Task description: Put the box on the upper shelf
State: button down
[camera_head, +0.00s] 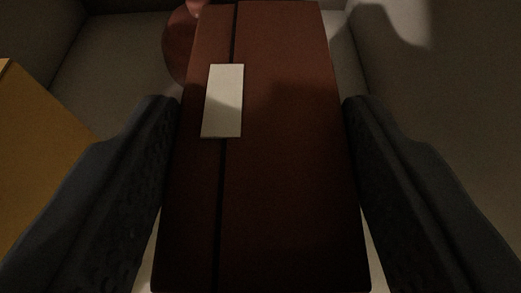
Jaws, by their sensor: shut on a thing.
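A dark red-brown box (285,160) with a black stripe and a pale label (223,100) fills the middle of the head camera view. My gripper (262,108) has one dark finger on each side of the box and is shut on it. The box hides most of what lies behind and below it. No shelf can be told for sure in this view.
A reddish rounded thing (178,48) shows partly behind the box at the upper left. An orange-yellow surface (38,140) stands at the left edge. Pale walls (440,90) enclose the space behind and to the right, and a shadow falls at the upper right.

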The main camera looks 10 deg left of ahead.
jog(key=c, duration=0.6)
grip_release()
jog(key=shift+c, duration=0.2)
jog(key=v, duration=1.2)
